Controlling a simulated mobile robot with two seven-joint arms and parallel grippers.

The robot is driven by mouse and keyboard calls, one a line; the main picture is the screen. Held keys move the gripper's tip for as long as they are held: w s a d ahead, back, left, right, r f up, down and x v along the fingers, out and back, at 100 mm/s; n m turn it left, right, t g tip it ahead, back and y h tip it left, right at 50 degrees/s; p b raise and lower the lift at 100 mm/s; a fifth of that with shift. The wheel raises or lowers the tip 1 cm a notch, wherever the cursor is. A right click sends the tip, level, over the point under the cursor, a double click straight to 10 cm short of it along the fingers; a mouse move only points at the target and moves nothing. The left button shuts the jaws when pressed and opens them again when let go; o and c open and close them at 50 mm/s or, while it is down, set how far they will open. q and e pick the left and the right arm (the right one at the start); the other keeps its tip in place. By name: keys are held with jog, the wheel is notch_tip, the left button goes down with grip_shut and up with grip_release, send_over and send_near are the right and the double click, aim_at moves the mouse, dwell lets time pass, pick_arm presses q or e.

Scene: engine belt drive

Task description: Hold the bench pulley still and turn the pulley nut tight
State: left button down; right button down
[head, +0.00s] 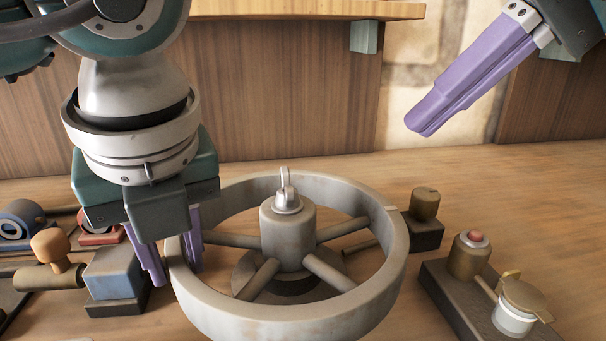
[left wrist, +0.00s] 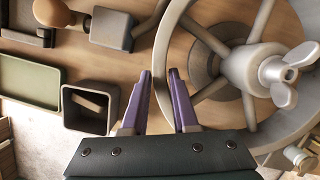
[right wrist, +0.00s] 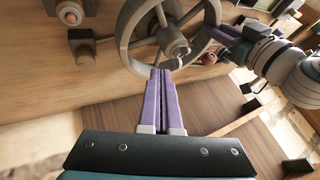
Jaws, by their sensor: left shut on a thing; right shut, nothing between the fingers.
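The bench pulley (head: 300,318) is a large grey spoked wheel lying flat on its stand on the bench. The pulley nut (head: 288,200), a silvery wing nut, sits on top of the hub with one wing upright; it also shows in the left wrist view (left wrist: 283,73). My left gripper (head: 172,258) is shut on the pulley's left rim, one purple finger outside and one inside. My right gripper (head: 418,127) is shut and empty, raised above and to the right of the pulley, apart from the nut. In the right wrist view, its fingertips (right wrist: 161,74) appear just below the pulley.
A blue-grey block (head: 113,275) and a wooden knob (head: 50,246) stand left of the pulley. A dark block with a brass cylinder (head: 425,204) and a base with a red-topped post (head: 470,255) stand at right. A green tray (left wrist: 30,82) shows in the left wrist view.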

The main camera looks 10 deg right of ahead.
send_near(296, 204)
notch_tip(296, 204, down, 4)
jog(key=w+d, duration=0.2)
jog(key=a, duration=0.3)
jog(key=shift+a+f, duration=0.25)
jog(key=shift+a, duration=0.5)
